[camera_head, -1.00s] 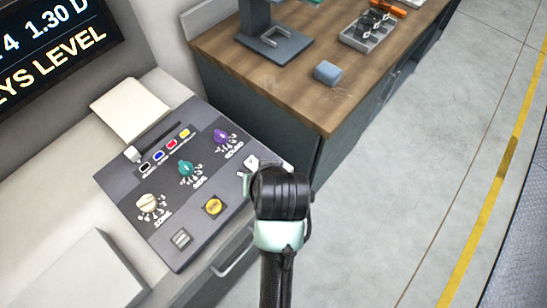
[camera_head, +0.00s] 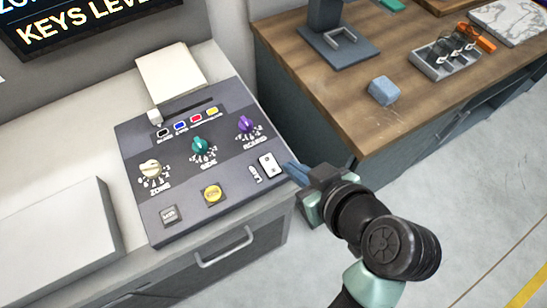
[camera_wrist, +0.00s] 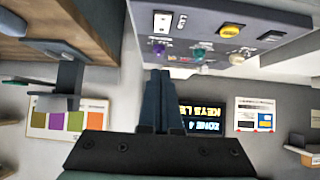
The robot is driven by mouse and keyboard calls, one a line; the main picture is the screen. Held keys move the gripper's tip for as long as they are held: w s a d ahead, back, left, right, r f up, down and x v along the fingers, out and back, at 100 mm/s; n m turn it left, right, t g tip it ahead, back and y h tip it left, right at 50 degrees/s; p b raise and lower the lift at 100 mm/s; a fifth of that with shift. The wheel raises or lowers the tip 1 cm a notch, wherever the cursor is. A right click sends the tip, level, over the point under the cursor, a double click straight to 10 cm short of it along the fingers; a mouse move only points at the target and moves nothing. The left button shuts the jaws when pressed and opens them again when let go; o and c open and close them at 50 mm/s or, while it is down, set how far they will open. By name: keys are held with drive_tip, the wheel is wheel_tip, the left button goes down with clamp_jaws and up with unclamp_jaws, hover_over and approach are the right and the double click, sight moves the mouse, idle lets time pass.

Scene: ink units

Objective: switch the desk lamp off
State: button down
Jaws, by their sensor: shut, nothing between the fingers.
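No desk lamp can be made out in any view. A grey control panel (camera_head: 226,190) on the left counter carries a white switch plate (camera_head: 269,165) near its right edge, with a small label beside it that I cannot read. The plate also shows at the top of the wrist view (camera_wrist: 162,22). My gripper (camera_head: 288,167) is shut and empty. Its bluish fingers point left at the panel's right edge, just right of the switch plate; I cannot tell whether they touch. In the wrist view the closed fingertips (camera_wrist: 157,73) appear below the plate, apart from it.
The panel also has a cream knob (camera_head: 151,170), a teal knob (camera_head: 200,146), a purple knob (camera_head: 245,124), a yellow button (camera_head: 212,194) and a grey button (camera_head: 169,215). A wooden bench (camera_head: 320,90) on the right holds a blue block (camera_head: 383,90) and a grey tray (camera_head: 432,69).

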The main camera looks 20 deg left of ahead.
drive_tip(key=p, duration=0.1)
hover_over(268, 161)
drive_tip(key=s+d, duration=0.2)
drive_tip(key=f, duration=0.6)
drive_tip(key=shift+w, duration=0.25)
drive_tip(key=f, duration=0.2)
drive_tip(key=shift+w+a+f, duration=0.15)
drive_tip(key=shift+a+f, duration=0.1)
drive_tip(key=shift+f, duration=0.05)
drive_tip(key=shift+w+f+p, duration=0.1)
drive_tip(key=shift+f+p, duration=0.2)
drive_tip(key=shift+f, duration=0.5)
drive_tip(key=shift+a+p, duration=0.15)
drive_tip(key=shift+p, duration=0.2)
drive_tip(key=shift+f, duration=0.2)
drive_tip(key=shift+w+a, duration=0.1)
drive_tip(key=shift+w, duration=0.05)
drive_tip(key=shift+w+a+r, duration=0.25)
drive_tip(key=shift+w+a, duration=0.15)
drive_tip(key=shift+a, duration=0.1)
